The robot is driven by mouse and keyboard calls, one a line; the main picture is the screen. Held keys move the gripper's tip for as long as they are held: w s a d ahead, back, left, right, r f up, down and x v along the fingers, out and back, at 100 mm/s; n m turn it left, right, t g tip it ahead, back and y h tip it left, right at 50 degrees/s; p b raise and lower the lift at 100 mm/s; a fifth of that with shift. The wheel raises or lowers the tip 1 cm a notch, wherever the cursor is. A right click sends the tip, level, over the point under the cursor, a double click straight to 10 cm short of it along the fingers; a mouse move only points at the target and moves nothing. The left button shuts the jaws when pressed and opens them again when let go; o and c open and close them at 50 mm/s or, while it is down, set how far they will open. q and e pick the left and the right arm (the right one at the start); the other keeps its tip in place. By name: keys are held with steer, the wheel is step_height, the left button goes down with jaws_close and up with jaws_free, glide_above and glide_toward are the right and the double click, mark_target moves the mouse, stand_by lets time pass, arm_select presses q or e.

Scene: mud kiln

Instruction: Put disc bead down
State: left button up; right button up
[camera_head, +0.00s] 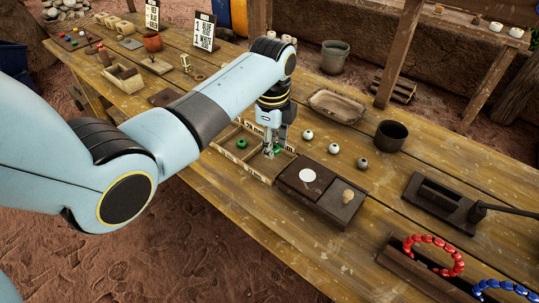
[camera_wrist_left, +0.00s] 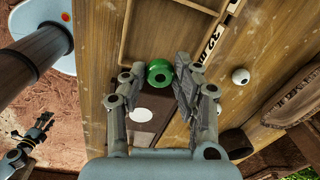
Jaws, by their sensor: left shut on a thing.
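My left gripper (camera_head: 271,153) is over the near right part of a wooden compartment tray (camera_head: 262,177), fingers pointing down. It is shut on a green disc bead (camera_wrist_left: 160,72), which shows between the fingertips in the left wrist view. The fingers partly hide it in the head view. Another green bead (camera_head: 241,143) lies in a tray compartment to the left. A bit of green also shows behind the right finger in the wrist view; what it belongs to is unclear. My right gripper (camera_wrist_left: 28,145) seems to show, small, at the wrist view's lower left; its jaws are unclear.
A dark board with a white disc (camera_head: 309,176) and a wooden knob (camera_head: 348,196) adjoins the tray on the right. White beads (camera_head: 308,134) and a dark cup (camera_head: 390,136) stand behind. A shallow dish (camera_head: 337,105) lies at the back. Red beads (camera_head: 434,254) are at lower right.

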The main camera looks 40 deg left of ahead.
mark_target(268, 162)
arm_select(q)
steer(key=shift+w+a+f, duration=0.25)
steer(key=shift+a+f, duration=0.35)
steer(key=shift+a, duration=0.3)
step_height(268, 162, down, 3)
steer(key=shift+f, duration=0.5)
arm_select(e)
steer(key=shift+s+d+f, duration=0.2)
steer(key=shift+s+d, duration=0.2)
steer(key=shift+d, duration=0.05)
arm_select(q)
steer(key=shift+f, duration=0.15)
arm_select(e)
steer(key=shift+f, duration=0.1)
arm_select(q)
steer(key=o, duration=0.9)
arm_select(e)
steer(key=shift+a, duration=0.2)
